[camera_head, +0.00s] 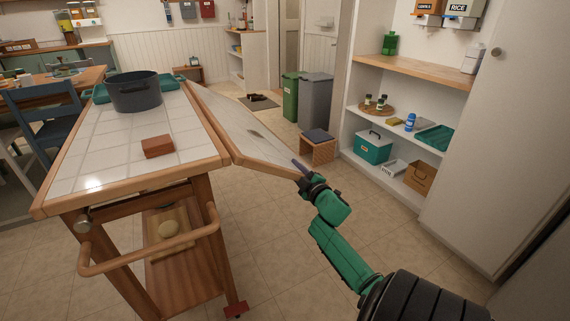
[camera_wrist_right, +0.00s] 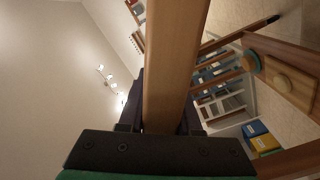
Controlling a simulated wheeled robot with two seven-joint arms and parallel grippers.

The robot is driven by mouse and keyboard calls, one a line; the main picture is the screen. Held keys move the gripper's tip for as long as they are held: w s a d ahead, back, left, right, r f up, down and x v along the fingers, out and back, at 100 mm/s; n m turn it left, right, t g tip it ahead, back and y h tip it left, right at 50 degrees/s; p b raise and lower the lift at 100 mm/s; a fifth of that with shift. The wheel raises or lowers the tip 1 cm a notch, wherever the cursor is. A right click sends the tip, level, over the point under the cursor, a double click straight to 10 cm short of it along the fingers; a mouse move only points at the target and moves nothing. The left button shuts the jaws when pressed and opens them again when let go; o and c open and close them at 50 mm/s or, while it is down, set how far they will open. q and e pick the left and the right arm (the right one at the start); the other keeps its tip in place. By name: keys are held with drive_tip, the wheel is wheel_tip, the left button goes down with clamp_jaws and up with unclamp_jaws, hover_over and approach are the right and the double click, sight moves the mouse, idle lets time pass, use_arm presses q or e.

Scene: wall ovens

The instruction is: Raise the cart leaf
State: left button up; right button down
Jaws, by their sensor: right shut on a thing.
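The wooden cart (camera_head: 95,181) has a white tiled top and stands at the left in the head view. Its leaf (camera_head: 243,128), tiled with a wooden edge, joins the top's right side and slopes down a little to the right, below level. My right gripper (camera_head: 302,172) is at the leaf's outer near corner. In the right wrist view the leaf's wooden edge (camera_wrist_right: 171,65) runs between the fingers, and the gripper is shut on it. Part of the leaf's near corner is hidden by the gripper. My left gripper is not in view.
A dark pot (camera_head: 134,92) and a reddish-brown block (camera_head: 157,147) stand on the cart top. A towel-bar handle (camera_head: 150,262) is at the near end. A woven stool (camera_head: 319,148), bins (camera_head: 314,101) and shelves (camera_head: 408,140) stand beyond the leaf. Floor right of the cart is open.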

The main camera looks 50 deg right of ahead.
drive_tip(key=d+r+n+p, duration=0.1)
drive_tip(key=r, duration=0.1)
drive_tip(key=d+r+n+p, duration=0.1)
drive_tip(key=r+p, duration=0.1)
drive_tip(key=r, duration=0.1)
drive_tip(key=s+r+n+p, duration=0.1)
drive_tip(key=r+p, duration=0.1)
drive_tip(key=r, duration=0.1)
drive_tip(key=shift+d+r, duration=0.15)
drive_tip(key=shift+d, duration=0.25)
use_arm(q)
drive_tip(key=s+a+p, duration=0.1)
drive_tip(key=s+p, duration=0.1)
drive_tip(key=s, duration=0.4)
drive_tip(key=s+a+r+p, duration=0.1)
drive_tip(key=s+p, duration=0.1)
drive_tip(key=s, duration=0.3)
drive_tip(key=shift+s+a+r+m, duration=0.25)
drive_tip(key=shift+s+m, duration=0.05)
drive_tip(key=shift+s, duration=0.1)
use_arm(e)
wheel_tip(320, 180, up, 6)
drive_tip(key=n, duration=0.3)
drive_tip(key=shift+d+n, duration=0.25)
drive_tip(key=shift+n, duration=0.15)
drive_tip(key=shift+r, duration=0.1)
drive_tip(key=c, duration=0.6)
unclamp_jaws()
drive_tip(key=shift+a, duration=0.1)
